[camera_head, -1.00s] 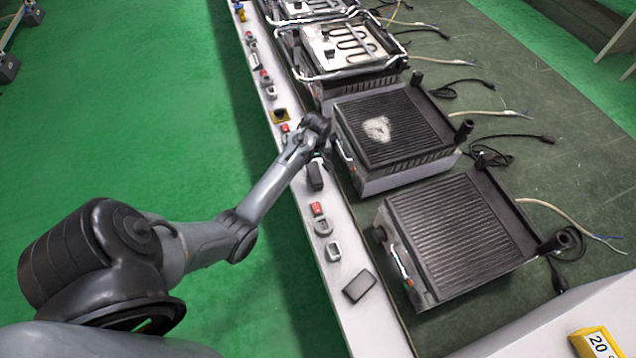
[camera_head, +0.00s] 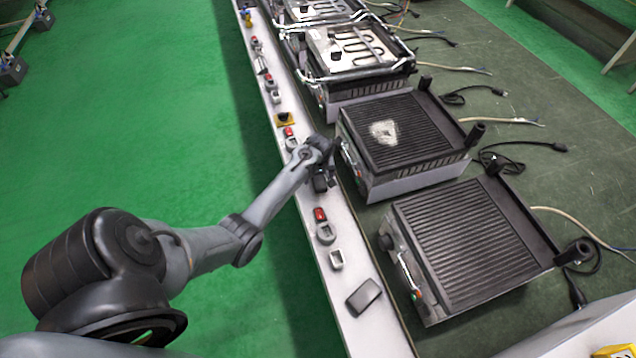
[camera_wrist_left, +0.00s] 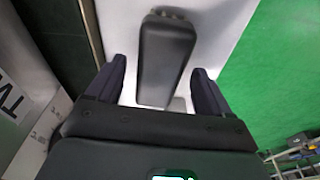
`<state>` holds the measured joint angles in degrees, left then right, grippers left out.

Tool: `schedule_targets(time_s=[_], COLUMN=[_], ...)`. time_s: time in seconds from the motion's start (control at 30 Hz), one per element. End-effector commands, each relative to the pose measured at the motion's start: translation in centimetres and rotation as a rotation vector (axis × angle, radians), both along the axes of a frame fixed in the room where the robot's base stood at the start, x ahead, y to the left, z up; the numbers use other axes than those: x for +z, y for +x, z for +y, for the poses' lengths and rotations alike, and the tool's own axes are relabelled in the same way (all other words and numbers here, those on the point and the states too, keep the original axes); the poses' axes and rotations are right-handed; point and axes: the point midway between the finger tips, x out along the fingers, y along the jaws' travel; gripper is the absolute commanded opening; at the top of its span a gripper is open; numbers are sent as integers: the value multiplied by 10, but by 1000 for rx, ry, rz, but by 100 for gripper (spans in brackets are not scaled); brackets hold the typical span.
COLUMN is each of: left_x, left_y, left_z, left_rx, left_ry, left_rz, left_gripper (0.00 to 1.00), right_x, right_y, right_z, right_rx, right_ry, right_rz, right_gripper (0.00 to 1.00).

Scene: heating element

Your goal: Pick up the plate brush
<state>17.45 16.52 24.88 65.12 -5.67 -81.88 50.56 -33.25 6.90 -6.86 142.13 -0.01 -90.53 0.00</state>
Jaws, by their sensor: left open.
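The plate brush is a black rounded block (camera_wrist_left: 165,55) on the white ledge, with a tan bristly edge at its far end in the left wrist view. In the head view it is a small dark shape (camera_head: 320,184), partly covered by my gripper. My left gripper (camera_head: 330,172) is above it with the fingers open. In the left wrist view the gripper's dark fingers (camera_wrist_left: 158,88) stand on either side of the brush's near part, with white ledge showing between each finger and the brush. My right gripper is not in view.
A grill with a ribbed plate and pale patch (camera_head: 384,132) stands just right of my gripper. A second ribbed grill (camera_head: 470,235) is nearer. Switches, grey sockets (camera_head: 326,233) and a black block (camera_head: 363,297) lie along the narrow white ledge (camera_head: 345,280). Green floor lies left.

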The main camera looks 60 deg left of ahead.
Motion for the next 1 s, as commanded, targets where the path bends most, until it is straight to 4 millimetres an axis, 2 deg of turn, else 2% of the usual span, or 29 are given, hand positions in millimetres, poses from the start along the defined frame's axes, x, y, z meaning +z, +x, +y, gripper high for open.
schedule_targets(time_s=[0.13,0.4,0.77,0.8,1.0], left_x=[-11,-12,-12,-11,-11], left_y=[1,1,1,1,1], left_z=[1,2,2,2,2], left_rx=[0,0,0,0,0], left_ry=[0,0,0,1,1], left_rz=[0,0,0,-1,-1], left_gripper=[81,79,24,21,21], right_x=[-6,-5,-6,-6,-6], right_y=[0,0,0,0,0], right_z=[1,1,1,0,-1], right_rx=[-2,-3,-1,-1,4], right_ry=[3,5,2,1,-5], right_rz=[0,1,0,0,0], right_gripper=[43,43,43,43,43])
